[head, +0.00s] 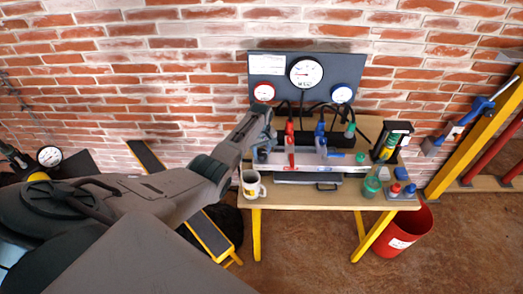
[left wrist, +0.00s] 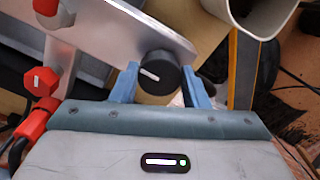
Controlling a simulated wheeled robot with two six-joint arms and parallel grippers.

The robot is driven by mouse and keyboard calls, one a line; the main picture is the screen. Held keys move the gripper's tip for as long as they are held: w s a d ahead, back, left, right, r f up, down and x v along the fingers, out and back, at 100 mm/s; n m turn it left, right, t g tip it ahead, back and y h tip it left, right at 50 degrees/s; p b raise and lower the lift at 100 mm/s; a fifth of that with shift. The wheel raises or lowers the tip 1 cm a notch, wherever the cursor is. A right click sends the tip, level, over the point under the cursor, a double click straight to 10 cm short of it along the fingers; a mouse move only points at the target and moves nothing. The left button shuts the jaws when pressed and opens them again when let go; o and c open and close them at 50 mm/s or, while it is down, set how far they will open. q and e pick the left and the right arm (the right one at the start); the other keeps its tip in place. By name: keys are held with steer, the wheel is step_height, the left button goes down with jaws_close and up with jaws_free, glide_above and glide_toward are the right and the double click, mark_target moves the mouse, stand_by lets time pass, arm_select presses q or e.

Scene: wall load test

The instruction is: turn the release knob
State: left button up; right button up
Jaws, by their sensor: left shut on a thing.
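The release knob (left wrist: 160,72) is round and black with a white pointer mark, and it sits at the end of a silver bar (left wrist: 115,28). In the left wrist view the blue fingers of my left gripper (left wrist: 157,76) stand on either side of it, shut on it. The white mark lies slanted across the knob's face. In the head view my left gripper (head: 263,149) is at the left end of the bar on the bench, and the knob is hidden there. My right gripper is in neither view.
A red valve handle (left wrist: 40,82) is close to my left gripper. A mug (head: 251,184) stands at the bench's left edge. A gauge panel (head: 343,75) rises behind the bench (head: 310,199). A red bin (head: 403,234) is on the floor.

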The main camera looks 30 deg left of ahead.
mark_target(261, 153)
arm_select(q)
steer(key=shift+w+r+n, duration=0.1)
steer(key=shift+r+n, duration=0.05)
steer(key=shift+n, duration=0.15)
steer(key=o, duration=1)
step_height(261, 153, up, 11)
steer(key=b, duration=0.3)
steer(key=shift+f, duration=0.2)
